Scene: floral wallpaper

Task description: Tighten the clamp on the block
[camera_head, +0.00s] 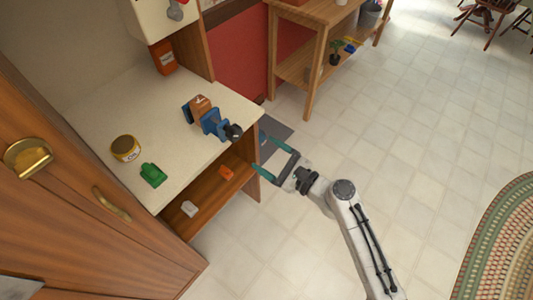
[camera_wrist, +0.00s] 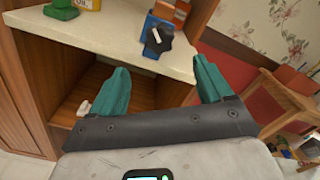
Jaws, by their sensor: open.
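The blue clamp (camera_head: 213,123) sits on the cream countertop near its front right edge, with its black knob (camera_head: 233,132) facing the edge. The brown block (camera_head: 201,107) is at the clamp's far side, partly covered by it. In the wrist view the clamp (camera_wrist: 150,38) and its black star-shaped knob (camera_wrist: 158,39) show beyond the fingers, with part of the orange-brown block (camera_wrist: 166,11) behind. My gripper (camera_head: 261,154) is open and empty, its teal fingers apart. It is off the counter's front edge, apart from the knob. The clamp's jaw contact is too small to tell.
The shelf below holds an orange item (camera_head: 226,172) and a white item (camera_head: 189,208). A wooden shelf unit (camera_head: 312,62) stands to the right. The tiled floor is open.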

